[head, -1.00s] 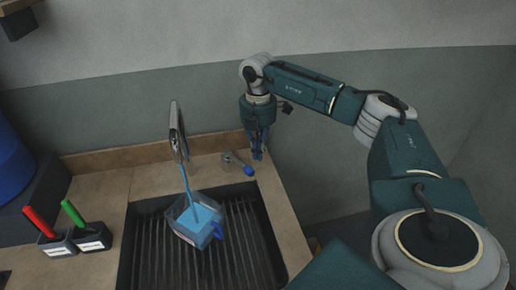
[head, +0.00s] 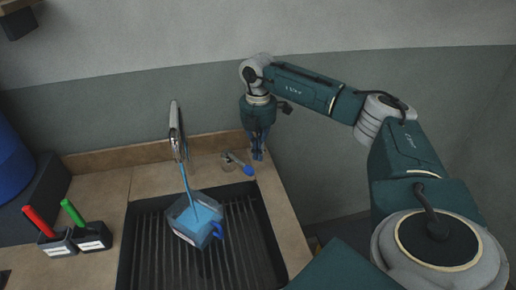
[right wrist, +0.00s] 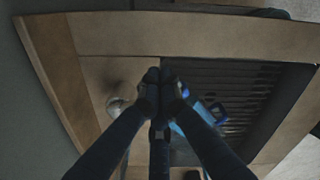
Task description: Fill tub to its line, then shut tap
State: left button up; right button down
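The tub (head: 183,236), a clear container with a blue handle (head: 218,230), stands in the dark sink under the tap (head: 177,133). A blue stream (head: 186,180) runs from the tap into it, and blue liquid shows inside. I cannot make out the fill line. The tap's lever (head: 238,161) with a blue tip sits on the counter to the right of the spout. My right gripper (head: 257,157) points down just right of and behind the lever, apart from it; its fingertips (right wrist: 162,80) are together and empty. My left gripper is out of view.
The ribbed sink (head: 150,245) is set in a tan counter (head: 102,190). Two small dark holders with a red handle (head: 38,220) and a green handle (head: 72,213) stand left of the sink. A blue drum (head: 10,165) is at the far left. A wall rises behind.

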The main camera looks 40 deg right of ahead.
aim_at(247, 166)
jog(key=shift+f+b, duration=1.05)
jog(key=shift+f, duration=1.15)
jog(key=shift+w+a+p, duration=0.15)
jog(key=shift+a+p, duration=0.55)
jog(key=shift+a, duration=1.3)
jog(key=shift+a, duration=0.1)
